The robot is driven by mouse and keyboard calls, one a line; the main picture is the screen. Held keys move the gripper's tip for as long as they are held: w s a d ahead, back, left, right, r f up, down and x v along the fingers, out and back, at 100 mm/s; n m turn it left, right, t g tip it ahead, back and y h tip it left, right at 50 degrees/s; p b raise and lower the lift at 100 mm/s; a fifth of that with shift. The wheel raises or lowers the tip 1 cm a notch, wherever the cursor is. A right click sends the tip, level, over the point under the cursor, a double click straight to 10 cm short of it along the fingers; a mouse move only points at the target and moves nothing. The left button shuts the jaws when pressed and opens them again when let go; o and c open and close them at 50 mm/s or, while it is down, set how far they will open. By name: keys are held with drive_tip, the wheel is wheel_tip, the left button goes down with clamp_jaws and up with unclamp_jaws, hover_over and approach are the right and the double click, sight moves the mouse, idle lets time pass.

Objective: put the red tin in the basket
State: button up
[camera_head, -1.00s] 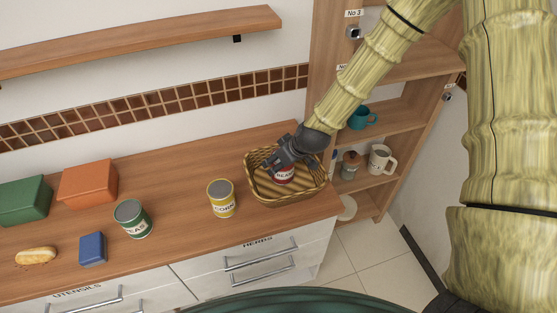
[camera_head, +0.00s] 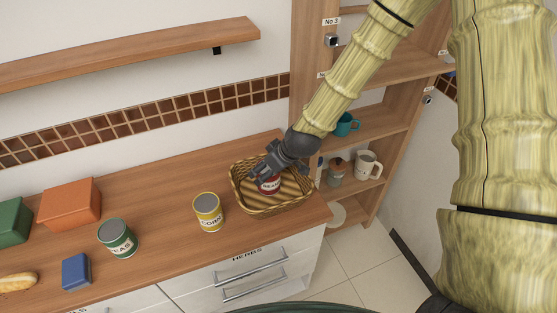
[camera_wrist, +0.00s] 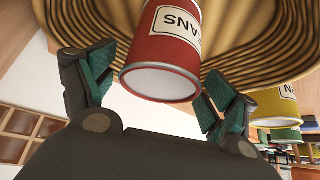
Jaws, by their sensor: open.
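The red tin (camera_head: 270,186), labelled as beans, stands inside the wicker basket (camera_head: 294,205) at the right end of the counter. In the wrist view the red tin (camera_wrist: 165,62) shows its pale end and part of its label, with the basket's ribbed wall (camera_wrist: 245,55) behind it. My gripper (camera_head: 262,176) is at the basket, over the tin. In the wrist view my gripper's fingers (camera_wrist: 158,90) are spread, one on each side of the tin, with a gap visible beside it. The gripper hides part of the tin in the head view.
A yellow corn tin (camera_head: 208,213) stands just left of the basket. A green tin (camera_head: 118,240), a blue box (camera_head: 76,272), an orange box (camera_head: 70,204) and a bread roll (camera_head: 17,281) are farther left. A shelf unit (camera_head: 375,124) with mugs stands to the right.

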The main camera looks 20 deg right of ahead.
drive_tip(key=b+v, duration=0.1)
drive_tip(key=v, duration=0.8)
drive_tip(key=shift+b, duration=0.35)
drive_tip(key=shift+a, duration=0.1)
